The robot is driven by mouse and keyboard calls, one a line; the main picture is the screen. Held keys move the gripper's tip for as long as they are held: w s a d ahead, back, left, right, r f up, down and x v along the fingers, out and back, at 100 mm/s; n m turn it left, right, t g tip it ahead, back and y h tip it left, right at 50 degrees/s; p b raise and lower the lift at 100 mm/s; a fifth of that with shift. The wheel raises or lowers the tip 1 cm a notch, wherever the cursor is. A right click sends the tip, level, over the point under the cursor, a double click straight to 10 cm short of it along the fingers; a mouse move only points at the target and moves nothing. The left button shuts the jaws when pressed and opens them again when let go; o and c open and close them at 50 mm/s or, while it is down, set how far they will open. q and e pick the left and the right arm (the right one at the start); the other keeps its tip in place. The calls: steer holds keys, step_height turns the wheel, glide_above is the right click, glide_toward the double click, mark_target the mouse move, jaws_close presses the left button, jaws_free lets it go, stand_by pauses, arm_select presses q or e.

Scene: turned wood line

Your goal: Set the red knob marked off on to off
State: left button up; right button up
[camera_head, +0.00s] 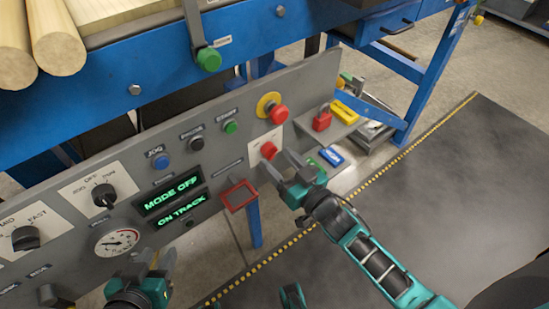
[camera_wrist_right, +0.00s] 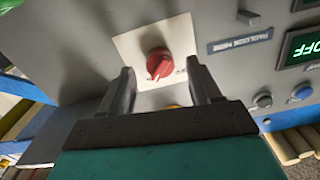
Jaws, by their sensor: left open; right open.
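The red knob (camera_head: 268,150) sits on a white plate on the grey control panel, below the red button with a yellow ring. In the right wrist view the red knob (camera_wrist_right: 157,61) has a pale pointer mark toward its lower side. The plate's lettering is too small to read there. My right gripper (camera_head: 280,161) is open in front of the knob. Its two fingers (camera_wrist_right: 160,82) stand apart on either side of the knob in the wrist view, and neither visibly touches it. My left gripper (camera_head: 153,259) is open below the pressure gauge, away from the knob.
A red padlock (camera_head: 322,119) and yellow block lie at right. Dark floor mat (camera_head: 440,200) is clear.

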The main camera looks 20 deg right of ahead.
mark_target(270, 151)
steer(key=shift+x, duration=1.25)
steer(key=shift+c, duration=0.4)
steer(key=c, duration=1)
steer(key=shift+o, duration=0.2)
